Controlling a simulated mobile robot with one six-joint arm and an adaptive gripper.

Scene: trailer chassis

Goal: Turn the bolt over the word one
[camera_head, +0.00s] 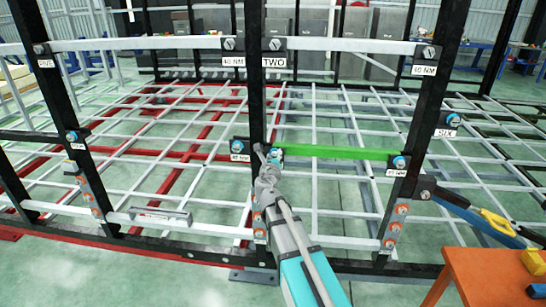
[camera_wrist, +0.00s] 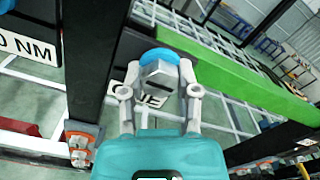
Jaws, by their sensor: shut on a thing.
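A bolt (camera_wrist: 160,72) with a silver hex head and a blue ring sits on the dark upright in the wrist view. The two fingers of my gripper (camera_wrist: 159,90) are closed on its sides. In the head view my gripper (camera_head: 267,156) reaches up to the middle upright, at the left end of a green bar (camera_head: 335,152). A white label (camera_wrist: 151,100) shows in part between the fingers; its word cannot be read. I cannot read the word "one" on any label in view.
Other bolts sit above labels: one by "TWO" (camera_head: 274,62), one by "SIX" (camera_head: 446,132), and one at the bar's right end (camera_head: 399,162). Black uprights and grey rails surround my arm. An orange table (camera_head: 490,280) stands at the lower right.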

